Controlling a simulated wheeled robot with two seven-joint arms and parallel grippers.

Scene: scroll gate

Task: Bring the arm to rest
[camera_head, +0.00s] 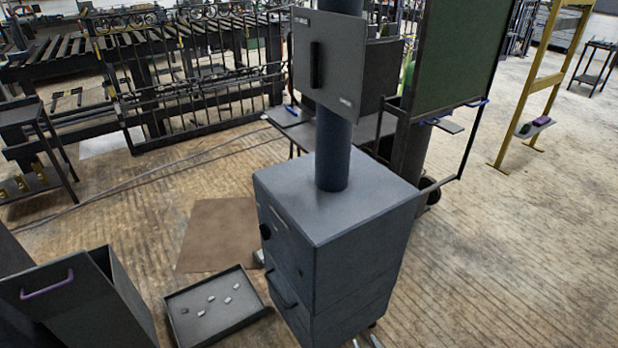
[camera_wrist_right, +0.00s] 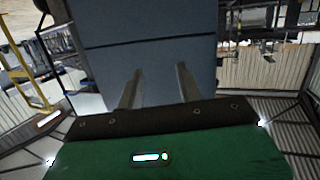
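My right gripper (camera_head: 365,341) shows only as two pale fingertips at the bottom edge of the head view, just in front of the grey-blue cabinet (camera_head: 335,240). In the right wrist view its two fingers (camera_wrist_right: 160,88) stand apart with nothing between them, so it is open and empty. The cabinet's blue-grey face (camera_wrist_right: 150,60) lies beyond the fingers there. I cannot tell the exact gap between fingers and cabinet. The rest of the right arm is outside the head view. My left gripper is not in view.
A dark pipe (camera_head: 333,155) rises from the cabinet, with a grey panel (camera_head: 330,60) on it. A black tray (camera_head: 181,335) with several small pieces and a bin with a purple handle (camera_head: 75,310) stand left. Open wooden floor (camera_head: 520,240) lies right.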

